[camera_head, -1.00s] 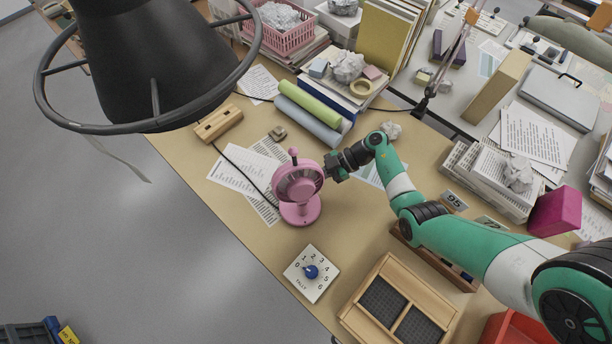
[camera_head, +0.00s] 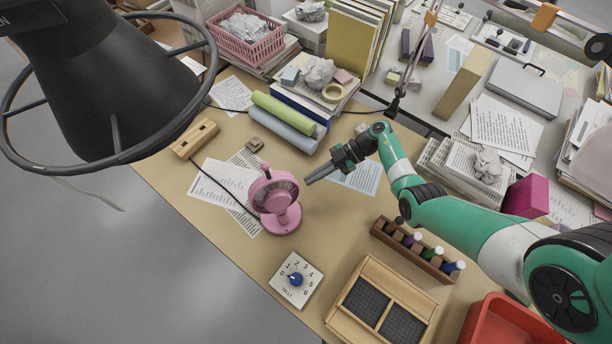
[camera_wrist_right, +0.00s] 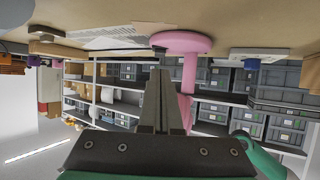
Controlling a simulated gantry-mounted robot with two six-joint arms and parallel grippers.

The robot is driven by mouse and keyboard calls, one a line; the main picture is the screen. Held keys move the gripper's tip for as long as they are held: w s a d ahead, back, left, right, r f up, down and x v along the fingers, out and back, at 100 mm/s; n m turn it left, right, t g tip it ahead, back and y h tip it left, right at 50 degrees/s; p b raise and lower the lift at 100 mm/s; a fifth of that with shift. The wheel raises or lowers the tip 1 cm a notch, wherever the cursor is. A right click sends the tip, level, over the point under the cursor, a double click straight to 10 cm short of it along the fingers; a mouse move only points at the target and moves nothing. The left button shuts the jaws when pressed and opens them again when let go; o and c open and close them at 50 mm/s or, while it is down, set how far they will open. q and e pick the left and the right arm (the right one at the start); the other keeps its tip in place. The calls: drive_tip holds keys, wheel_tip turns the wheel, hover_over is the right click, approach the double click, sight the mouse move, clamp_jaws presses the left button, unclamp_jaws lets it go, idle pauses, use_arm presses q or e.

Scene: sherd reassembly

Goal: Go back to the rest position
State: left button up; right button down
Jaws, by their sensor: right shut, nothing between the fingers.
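My right gripper (camera_head: 310,181) is shut and empty, held above the desk just right of the pink fan. In the right wrist view its two fingers (camera_wrist_right: 163,95) lie together with nothing between them. The pink fan (camera_head: 275,200) stands upright on the desk; its round base (camera_wrist_right: 180,42) and stem also show in the right wrist view. The gripper tips are apart from the fan in the head view. My left gripper is not in view.
A dial box (camera_head: 297,279) lies in front of the fan. A two-part wooden tray (camera_head: 343,327), a rack of several coloured tubes (camera_head: 415,250) and a red bin (camera_head: 480,318) stand nearer. Rolled tubes (camera_head: 283,122) and papers lie behind. A dark lamp shade fills the upper left.

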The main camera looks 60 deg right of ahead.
drive_tip(key=shift+s+d, duration=0.2)
drive_tip(key=shift+d, duration=0.05)
drive_tip(key=shift+a, duration=0.1)
drive_tip(key=shift+w, duration=0.1)
